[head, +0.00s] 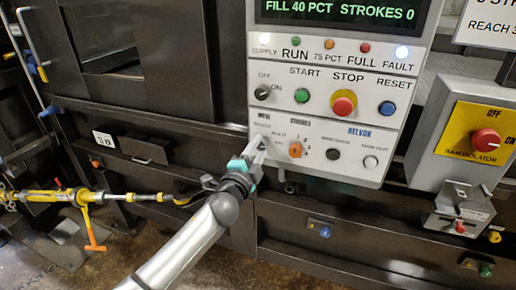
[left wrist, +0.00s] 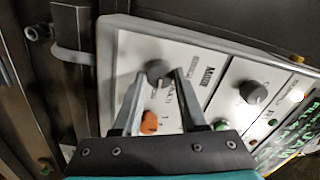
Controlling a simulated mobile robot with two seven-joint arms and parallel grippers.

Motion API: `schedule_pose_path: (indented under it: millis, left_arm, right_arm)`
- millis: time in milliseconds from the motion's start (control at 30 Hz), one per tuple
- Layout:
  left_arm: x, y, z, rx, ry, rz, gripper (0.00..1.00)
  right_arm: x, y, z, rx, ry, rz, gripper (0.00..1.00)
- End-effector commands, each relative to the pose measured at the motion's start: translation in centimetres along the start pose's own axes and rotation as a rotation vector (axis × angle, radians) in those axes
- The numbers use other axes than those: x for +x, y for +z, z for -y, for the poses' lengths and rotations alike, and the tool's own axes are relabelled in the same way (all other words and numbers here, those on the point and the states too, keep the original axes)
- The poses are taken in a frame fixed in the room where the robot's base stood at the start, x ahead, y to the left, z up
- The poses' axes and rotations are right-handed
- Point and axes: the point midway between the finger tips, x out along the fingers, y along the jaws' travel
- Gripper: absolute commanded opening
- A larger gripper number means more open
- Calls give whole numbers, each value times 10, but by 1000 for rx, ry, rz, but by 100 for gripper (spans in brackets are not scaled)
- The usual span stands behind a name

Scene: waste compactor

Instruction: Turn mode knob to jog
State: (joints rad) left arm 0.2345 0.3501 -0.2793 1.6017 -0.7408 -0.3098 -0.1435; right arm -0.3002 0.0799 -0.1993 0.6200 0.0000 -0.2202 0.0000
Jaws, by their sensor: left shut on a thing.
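The grey control panel (head: 318,110) stands in front of me on the dark machine. My left gripper (head: 262,142) reaches the panel's lower left from below. In the left wrist view its two fingers (left wrist: 159,77) are shut on the mode knob, one on each side. My right gripper is not in view.
An orange selector knob (head: 295,149) is close to the right of the fingers. A black OFF/ON knob (head: 262,92), a red stop button (head: 343,102) and a green start button (head: 302,96) are above. A red isolator knob (head: 485,140) is farther right.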

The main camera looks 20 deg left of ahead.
Motion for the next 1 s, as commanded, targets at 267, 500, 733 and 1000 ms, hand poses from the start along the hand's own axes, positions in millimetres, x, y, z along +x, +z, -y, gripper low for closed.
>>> schedule_pose_path:
  millis: [267, 500, 733, 1000]
  left_arm:
    - [0, 0, 1, 128, 0, -5, 0]
    - [0, 0, 0, 169, 0, -6, 0]
    - [0, 0, 0, 174, 0, -6, 0]
    - [0, 0, 0, 173, 0, -6, 53]
  right_arm:
    - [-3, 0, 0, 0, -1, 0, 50]
    - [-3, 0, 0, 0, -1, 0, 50]
    - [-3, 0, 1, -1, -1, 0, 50]
    - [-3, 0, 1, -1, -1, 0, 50]
